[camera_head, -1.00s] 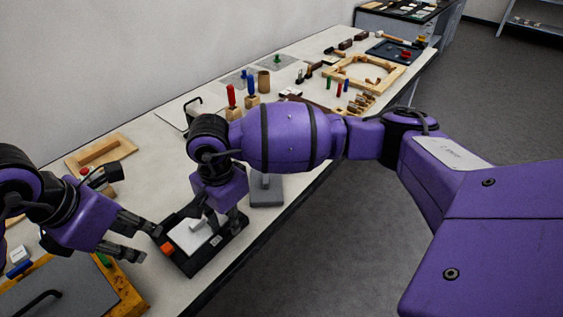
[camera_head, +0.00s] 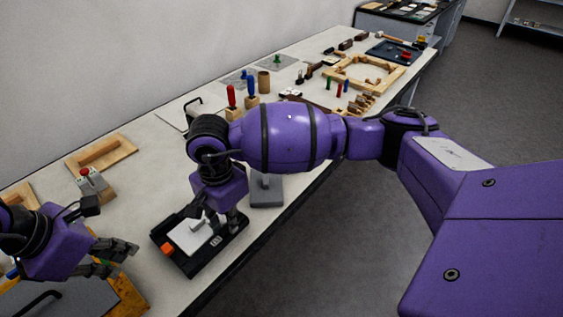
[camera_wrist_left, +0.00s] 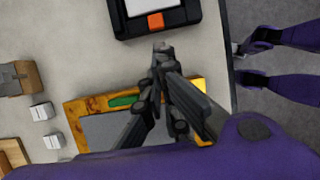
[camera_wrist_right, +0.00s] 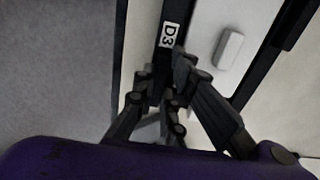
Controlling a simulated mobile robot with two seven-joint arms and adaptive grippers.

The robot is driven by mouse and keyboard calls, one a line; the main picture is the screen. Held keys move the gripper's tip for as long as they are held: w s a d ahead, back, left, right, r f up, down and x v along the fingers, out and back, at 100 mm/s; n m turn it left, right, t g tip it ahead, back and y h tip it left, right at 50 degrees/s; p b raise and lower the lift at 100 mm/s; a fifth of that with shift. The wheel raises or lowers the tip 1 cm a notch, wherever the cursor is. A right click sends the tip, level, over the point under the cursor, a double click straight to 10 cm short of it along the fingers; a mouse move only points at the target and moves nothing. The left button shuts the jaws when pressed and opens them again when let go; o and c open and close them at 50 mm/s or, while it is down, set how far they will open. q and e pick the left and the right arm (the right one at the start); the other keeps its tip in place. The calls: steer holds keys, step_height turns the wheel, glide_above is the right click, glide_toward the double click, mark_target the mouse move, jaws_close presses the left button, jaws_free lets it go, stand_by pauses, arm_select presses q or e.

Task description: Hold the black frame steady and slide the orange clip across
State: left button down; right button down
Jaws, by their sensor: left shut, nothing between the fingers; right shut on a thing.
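The black frame (camera_head: 190,268) lies on the bench near its front edge, with a pale plate in it. The orange clip (camera_head: 167,249) sits at its left end. The clip also shows at the top of the left wrist view (camera_wrist_left: 155,21). My left gripper (camera_head: 122,260) is shut and empty, to the left of the clip and apart from it. My right gripper (camera_head: 223,224) is shut on the frame's edge; in the right wrist view its fingers (camera_wrist_right: 163,88) are beside the D3 label (camera_wrist_right: 170,35). The fingers partly hide the contact.
A grey panel with a yellow-orange border (camera_head: 128,296) lies under my left gripper. A grey block with a red knob (camera_head: 90,180) and a wooden frame (camera_head: 101,154) stand further back. A grey stand (camera_head: 267,190) is right of the black frame. Red and blue-handled tools are behind.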

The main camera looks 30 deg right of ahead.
mark_target(168, 249)
arm_select(q)
steer(key=x, duration=0.7)
steer(key=shift+f, duration=0.1)
arm_select(e)
steer(key=shift+r, duration=0.1)
arm_select(q)
steer(key=shift+w+d, duration=0.2)
steer(key=shift+d, duration=0.3)
steer(key=shift+w+d, duration=0.2)
steer(key=shift+d, duration=0.3)
arm_select(e)
steer(key=shift+w, duration=0.1)
arm_select(q)
steer(key=shift+a, duration=0.1)
arm_select(e)
steer(key=shift+a, duration=0.1)
arm_select(q)
steer(key=v, duration=1)
steer(key=x, duration=1)
steer(key=shift+a, duration=0.2)
